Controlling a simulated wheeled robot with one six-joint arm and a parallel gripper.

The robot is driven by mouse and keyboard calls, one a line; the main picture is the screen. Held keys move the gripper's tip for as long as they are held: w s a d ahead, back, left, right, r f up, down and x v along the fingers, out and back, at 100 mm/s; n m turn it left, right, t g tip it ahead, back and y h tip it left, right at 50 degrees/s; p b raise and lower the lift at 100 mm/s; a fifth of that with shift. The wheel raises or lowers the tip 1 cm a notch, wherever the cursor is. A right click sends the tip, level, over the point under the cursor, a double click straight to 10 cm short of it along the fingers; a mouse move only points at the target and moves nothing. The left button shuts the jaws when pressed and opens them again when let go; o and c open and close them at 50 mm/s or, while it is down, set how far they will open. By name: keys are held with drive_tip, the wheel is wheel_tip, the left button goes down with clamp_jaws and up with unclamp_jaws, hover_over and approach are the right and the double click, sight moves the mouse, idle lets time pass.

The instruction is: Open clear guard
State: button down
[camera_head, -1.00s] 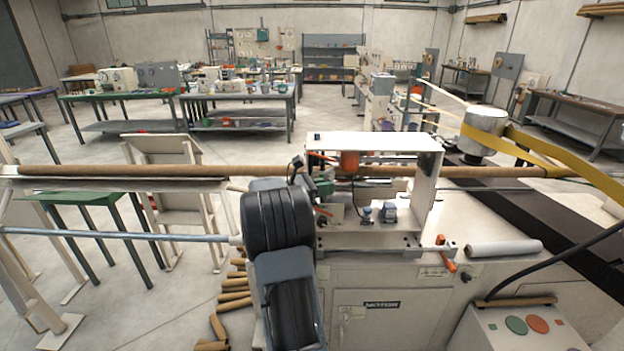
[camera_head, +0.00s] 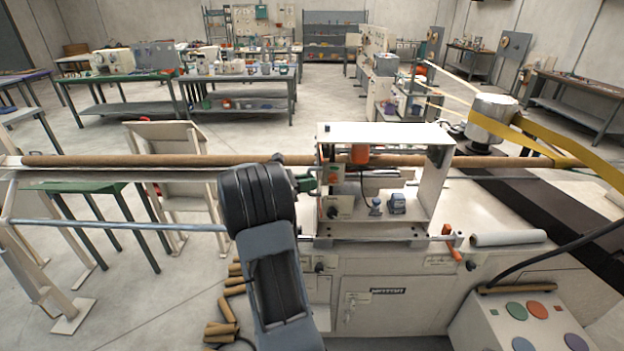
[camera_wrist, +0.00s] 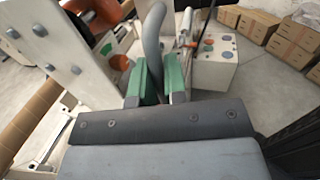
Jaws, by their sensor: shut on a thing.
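The white guard housing (camera_head: 388,132) stands over the winding station on the machine. I cannot make out the clear guard panel itself in the head view. My gripper (camera_head: 308,182) is at the left edge of the housing, its green fingers partly hidden by my dark wrist. In the wrist view my gripper (camera_wrist: 158,82) has its green fingers closed on a curved grey handle (camera_wrist: 152,38) that rises between them. I cannot tell how far the guard is swung.
A long brown tube (camera_head: 130,160) runs behind the wrist through the housing. A steel rod (camera_head: 110,226) lies at the lower left. A control box (camera_head: 480,320) with coloured buttons stands at the right. Brown cores (camera_head: 220,330) lie on the floor beside the cabinet.

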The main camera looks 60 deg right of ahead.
drive_tip(key=shift+w+m+g+y, duration=0.7)
drive_tip(key=shift+g+y, duration=0.1)
drive_tip(key=shift+p, duration=0.3)
drive_tip(key=shift+r, duration=0.1)
